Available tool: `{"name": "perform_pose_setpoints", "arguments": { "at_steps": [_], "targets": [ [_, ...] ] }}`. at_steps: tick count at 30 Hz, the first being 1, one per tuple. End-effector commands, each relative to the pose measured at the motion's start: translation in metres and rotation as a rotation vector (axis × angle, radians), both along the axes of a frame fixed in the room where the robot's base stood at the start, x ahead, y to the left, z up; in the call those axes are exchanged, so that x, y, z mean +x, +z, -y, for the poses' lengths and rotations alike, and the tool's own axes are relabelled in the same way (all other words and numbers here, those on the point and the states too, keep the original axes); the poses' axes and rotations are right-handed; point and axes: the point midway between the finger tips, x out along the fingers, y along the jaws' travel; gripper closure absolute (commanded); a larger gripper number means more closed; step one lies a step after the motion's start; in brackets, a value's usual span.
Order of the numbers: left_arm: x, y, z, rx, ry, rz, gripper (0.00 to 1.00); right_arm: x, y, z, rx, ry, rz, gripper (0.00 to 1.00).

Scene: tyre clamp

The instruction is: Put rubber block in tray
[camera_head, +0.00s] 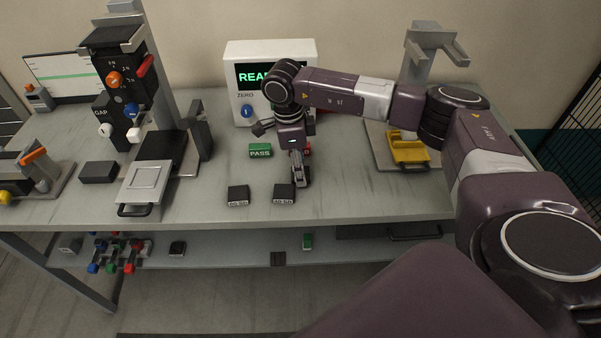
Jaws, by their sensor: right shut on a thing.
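My right gripper (300,178) reaches down over the middle of the table. It is shut on a dark rubber block (284,194) with a white label on its front, at the tabletop near the front edge. The fingers partly hide where they meet the block, and I cannot tell whether it is lifted. A similar labelled dark block (238,195) lies just to the left. A light grey tray (146,179) with a dark front handle sits further left, at the foot of a tall black test stand. It looks empty. My left gripper is not in view.
A green PASS block (260,150) lies behind the labelled blocks. A white display unit (245,72) stands at the back. A plain dark block (98,172) lies left of the tray. A yellow fixture (408,150) stands at right. A lower shelf (215,252) holds small items.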

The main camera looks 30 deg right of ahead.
Motion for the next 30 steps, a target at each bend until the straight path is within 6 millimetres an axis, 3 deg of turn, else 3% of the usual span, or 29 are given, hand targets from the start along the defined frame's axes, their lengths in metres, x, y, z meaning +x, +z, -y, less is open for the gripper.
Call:
{"name": "perform_pose_setpoints", "arguments": {
  "at_steps": [5,11,17,24,30],
  "targets": [
    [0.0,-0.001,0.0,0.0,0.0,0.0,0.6,0.001,0.004,0.0,0.001,0.0,0.002,0.93],
    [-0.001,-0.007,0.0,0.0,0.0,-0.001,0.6,0.002,0.024,0.0,0.001,0.0,0.005,0.93],
    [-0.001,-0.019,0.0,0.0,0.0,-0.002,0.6,0.002,0.074,-0.001,0.002,0.0,0.008,0.93],
    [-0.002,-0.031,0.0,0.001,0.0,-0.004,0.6,0.001,0.149,0.0,0.001,0.0,0.006,0.93],
    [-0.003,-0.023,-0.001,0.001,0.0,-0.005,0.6,0.001,0.185,0.0,-0.002,-0.001,0.003,0.93]
  ]
}}
